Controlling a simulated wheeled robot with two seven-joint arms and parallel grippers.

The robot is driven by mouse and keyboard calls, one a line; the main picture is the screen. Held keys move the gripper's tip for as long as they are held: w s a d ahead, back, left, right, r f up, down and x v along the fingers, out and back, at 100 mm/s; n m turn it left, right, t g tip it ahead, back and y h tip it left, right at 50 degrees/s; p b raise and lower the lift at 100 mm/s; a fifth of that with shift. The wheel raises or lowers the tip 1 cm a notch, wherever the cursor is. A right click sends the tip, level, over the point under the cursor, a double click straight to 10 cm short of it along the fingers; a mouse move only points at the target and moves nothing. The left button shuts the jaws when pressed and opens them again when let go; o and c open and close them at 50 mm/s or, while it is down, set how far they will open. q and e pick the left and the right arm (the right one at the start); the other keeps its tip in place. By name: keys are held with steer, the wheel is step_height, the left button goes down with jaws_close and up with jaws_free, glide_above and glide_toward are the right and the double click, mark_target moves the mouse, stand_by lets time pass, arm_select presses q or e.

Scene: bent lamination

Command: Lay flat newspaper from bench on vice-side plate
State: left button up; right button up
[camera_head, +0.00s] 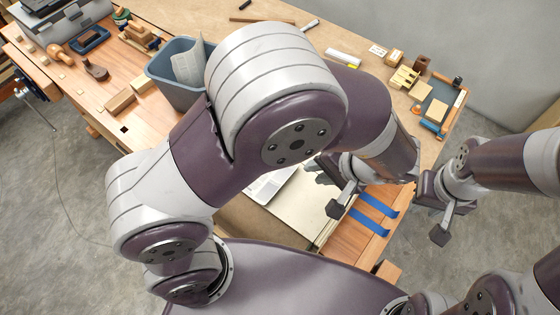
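A pale sheet with grey print (268,184), which looks like the newspaper, lies low in the middle, largely hidden by my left arm. Beside it is a flat cream plate (302,212) at the bench front; its far part is hidden. Whether this is the vice-side plate I cannot tell. My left gripper (324,188) hangs over the plate's right part, its dark fingers apart and nothing visible between them. My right gripper (432,212) is off the bench's right edge, over the floor, fingers apart and empty.
Two blue strips (372,213) lie on wood right of the plate. A blue-grey bin (176,88) holding paper stands behind my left arm. Wooden blocks (404,78) and a blue-edged tray (436,110) are at the back right. Tools and blocks cover the left bench.

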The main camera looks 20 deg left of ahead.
arm_select(q)
steer(key=w+a+r+n+t+h, duration=0.1)
steer(key=w+a+r+t+h, duration=0.15)
steer(key=w, duration=0.45)
steer(key=w+a+r+n+t+h, duration=0.1)
steer(key=w+r+t+h, duration=0.1)
steer(key=w+t+h, duration=0.3)
steer(key=s+a+f+n+g+y, duration=0.1)
steer(key=s+a+f+g, duration=0.2)
steer(key=s+a+g, duration=0.6)
steer(key=s+a, duration=0.2)
steer(key=s, duration=0.2)
steer(key=shift+s+a+f+n, duration=0.2)
steer(key=shift+s+f+n, duration=0.1)
steer(key=shift+s+f, duration=0.1)
